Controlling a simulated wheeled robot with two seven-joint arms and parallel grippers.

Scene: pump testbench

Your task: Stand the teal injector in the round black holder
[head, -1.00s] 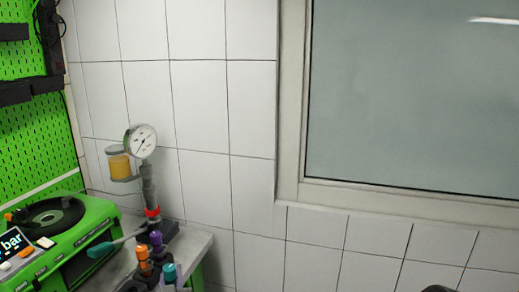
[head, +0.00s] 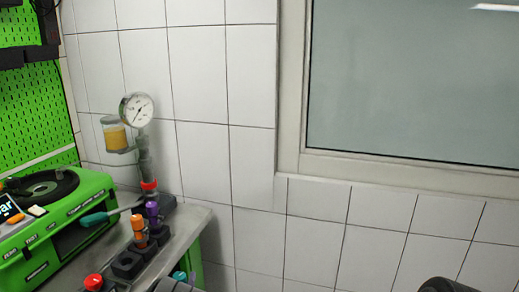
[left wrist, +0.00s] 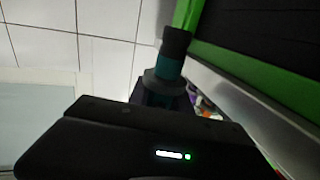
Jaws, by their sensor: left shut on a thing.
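The teal injector (head: 180,276) shows only in part at the bottom edge of the head view. In the left wrist view the injector (left wrist: 165,65) has a dark cap, a teal band and a wider grey collar, and its lower part is hidden. My left gripper (head: 174,286) is shut on it, right of the black rack blocks (head: 127,264) and apart from them. A round black dish (head: 44,190) is set in the top of the green machine; I cannot tell whether it is the holder.
An orange injector (head: 138,229) and a purple one (head: 152,213) stand in black blocks on the grey bench (head: 193,231). Behind them is a pump with a gauge (head: 136,108) and a teal-handled lever (head: 95,219). A red knob (head: 93,282) is at the front.

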